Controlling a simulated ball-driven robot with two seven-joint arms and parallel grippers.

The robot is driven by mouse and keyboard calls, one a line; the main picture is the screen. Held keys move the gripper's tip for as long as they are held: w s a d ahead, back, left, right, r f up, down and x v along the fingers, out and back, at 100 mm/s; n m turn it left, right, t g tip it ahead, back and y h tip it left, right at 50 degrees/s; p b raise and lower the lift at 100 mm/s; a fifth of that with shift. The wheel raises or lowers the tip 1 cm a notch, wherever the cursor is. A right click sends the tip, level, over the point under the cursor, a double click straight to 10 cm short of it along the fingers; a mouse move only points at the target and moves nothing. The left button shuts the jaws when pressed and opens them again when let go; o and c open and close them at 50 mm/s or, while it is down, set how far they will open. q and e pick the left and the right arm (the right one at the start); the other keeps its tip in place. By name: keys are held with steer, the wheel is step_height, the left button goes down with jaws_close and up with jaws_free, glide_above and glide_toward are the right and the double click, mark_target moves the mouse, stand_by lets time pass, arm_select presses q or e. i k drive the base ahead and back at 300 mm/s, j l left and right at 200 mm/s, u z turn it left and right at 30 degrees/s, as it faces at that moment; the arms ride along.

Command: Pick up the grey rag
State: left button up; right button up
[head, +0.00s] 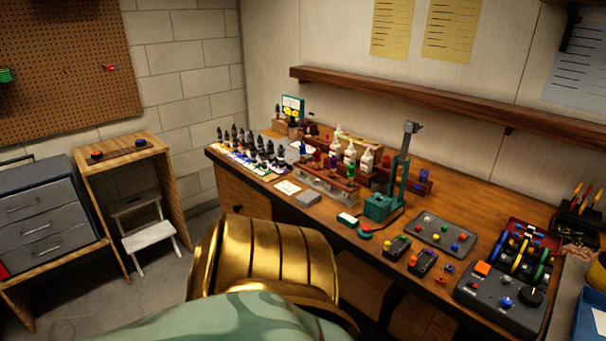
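A small flat grey piece (307,200), which looks like the folded grey rag, lies near the front edge of the wooden workbench (330,222). It is to the right of a white card (287,187) and in front of a clear rack with bottles (328,185). Nothing covers it. Neither of my grippers shows in the head view. A large gold and green part, which seems to be my own, fills the lower middle and hides part of the floor and the bench front.
A green stand (378,206) rises right of the grey piece. Controllers (397,247) and a grey tray (447,234) lie farther right. Several dark small bottles (262,150) crowd the left end. A wall shelf (400,95) runs above. A white step stool (148,235) stands at left.

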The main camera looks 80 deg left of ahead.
mark_target(309, 197)
steer(key=u, duration=2.6)
